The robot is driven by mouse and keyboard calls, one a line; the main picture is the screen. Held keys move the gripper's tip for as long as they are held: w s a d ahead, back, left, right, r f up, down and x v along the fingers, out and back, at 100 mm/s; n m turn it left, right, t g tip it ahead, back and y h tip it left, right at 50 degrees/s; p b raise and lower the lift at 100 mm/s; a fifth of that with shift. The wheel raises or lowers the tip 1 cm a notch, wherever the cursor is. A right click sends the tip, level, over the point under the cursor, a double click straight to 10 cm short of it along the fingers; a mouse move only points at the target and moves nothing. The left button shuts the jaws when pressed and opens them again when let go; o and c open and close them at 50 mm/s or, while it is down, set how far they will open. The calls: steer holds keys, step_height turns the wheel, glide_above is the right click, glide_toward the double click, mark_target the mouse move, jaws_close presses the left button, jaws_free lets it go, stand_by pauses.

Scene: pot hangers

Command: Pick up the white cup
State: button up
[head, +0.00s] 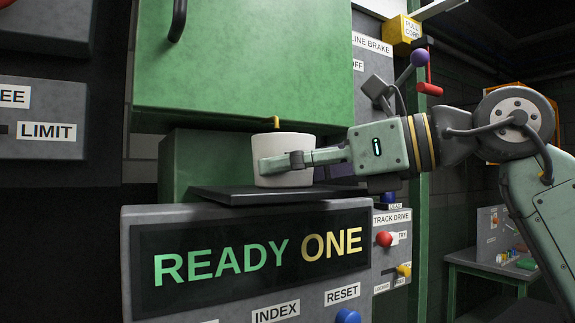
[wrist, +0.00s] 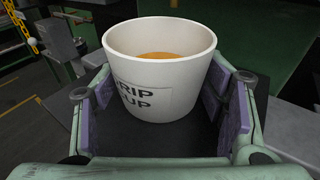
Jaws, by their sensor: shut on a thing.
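The white cup (head: 283,145) stands upright on a dark flat shelf (head: 225,195) under a green machine housing in the head view. In the wrist view the cup (wrist: 160,70) sits between the purple pads of my gripper (wrist: 160,118), with orange-brown contents inside and a label partly reading "RIP" and "UP". My gripper (head: 285,160) reaches in from the right and is shut on the cup, a finger lying across its near side. The cup's base is close to or on the shelf; I cannot tell if there is a gap.
The green housing (head: 240,65) hangs just above the cup, with a small yellow spout (head: 277,123) over it. Below the shelf is a "READY ONE" display (head: 255,260). A red knob (head: 384,239) and a purple-balled lever (head: 419,58) stand to the right.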

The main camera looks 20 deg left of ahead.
steer(key=shift+r, duration=0.1)
steer(key=shift+s+d+r+b, duration=0.15)
steer(key=shift+r+b, duration=0.05)
steer(key=shift+b, duration=0.2)
step_height(320, 180, up, 11)
steer(key=s+d+b, duration=0.2)
steer(key=s+d, duration=1)
steer(key=d, duration=0.3)
steer(key=shift+d, duration=0.3)
steer(key=o, duration=1.2)
steer(key=c, duration=1.2)
